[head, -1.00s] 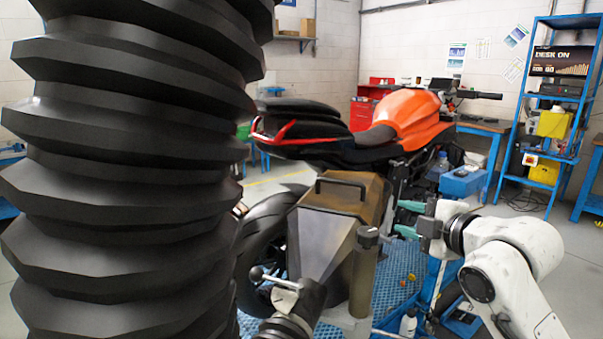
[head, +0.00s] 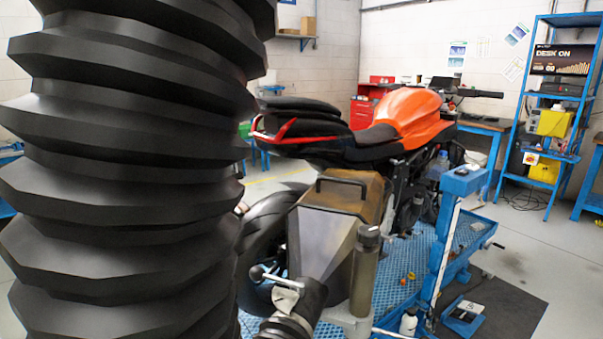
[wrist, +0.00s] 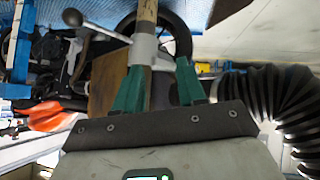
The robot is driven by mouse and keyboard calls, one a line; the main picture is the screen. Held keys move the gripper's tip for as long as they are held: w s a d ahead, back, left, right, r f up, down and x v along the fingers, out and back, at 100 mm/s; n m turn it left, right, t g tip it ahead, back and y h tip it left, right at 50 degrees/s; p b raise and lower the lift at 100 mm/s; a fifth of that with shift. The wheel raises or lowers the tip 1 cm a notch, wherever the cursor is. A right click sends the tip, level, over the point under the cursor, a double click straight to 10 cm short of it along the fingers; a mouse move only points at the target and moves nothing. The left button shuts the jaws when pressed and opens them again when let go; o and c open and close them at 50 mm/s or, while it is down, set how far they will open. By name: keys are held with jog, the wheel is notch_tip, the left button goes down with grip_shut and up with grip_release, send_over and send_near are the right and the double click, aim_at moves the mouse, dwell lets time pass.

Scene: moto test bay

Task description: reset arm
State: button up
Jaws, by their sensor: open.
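My gripper (wrist: 159,77) shows in the wrist view, with two green fingers apart and nothing held between them. Beyond the fingers, in line with the gap, are a grey metal fitting with a ball-ended lever (wrist: 92,25) and a brownish post (wrist: 147,12). I cannot tell how far off they are. My arm and gripper are not in the head view. There, a similar lever fitting (head: 272,277) stands low at the centre.
An orange and black motorcycle (head: 405,115) stands behind a grey-brown metal case (head: 320,235). A blue post (head: 443,245) rises from the blue stand at the right. A blue shelf rack (head: 530,150) stands far right. A black ribbed bellows blocks the head view's left.

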jog(key=s+d+f+m+g+h, duration=0.1)
jog(key=s+f, duration=0.3)
jog(key=s, duration=0.6)
jog(key=s+d+f+m+g+h, duration=0.1)
jog(key=s+d+f+m+g, duration=0.3)
jog(key=s, duration=0.6)
jog(key=s+d+f+m+g+h, duration=0.1)
jog(key=s+d+f+m+g, duration=0.2)
jog(key=s+f, duration=0.3)
jog(key=s, duration=0.4)
jog(key=shift+d+f+h, duration=0.15)
jog(key=shift+f+h, duration=0.05)
jog(key=shift+h, duration=0.2)
